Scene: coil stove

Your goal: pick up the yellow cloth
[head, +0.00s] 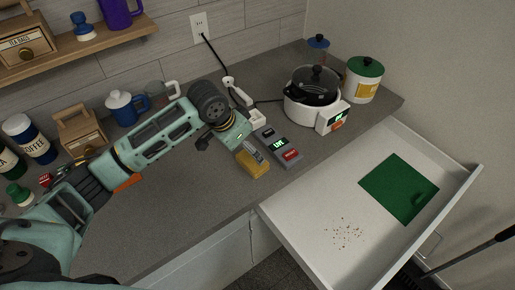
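The yellow cloth (253,165) looks like a small folded block on the grey counter, near its front edge. My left arm reaches in from the left, and its gripper (254,151) is at the cloth's upper side, pointing down. The fingers are small here and partly overlap the cloth. I cannot tell whether they are closed on it. My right gripper is not in view.
A grey device (284,148) with a green display sits just right of the cloth. A white cooker (298,113) and a green-lidded canister (361,82) stand behind. An open white drawer (300,232) holds a green sheet (398,188) and dark crumbs (346,233).

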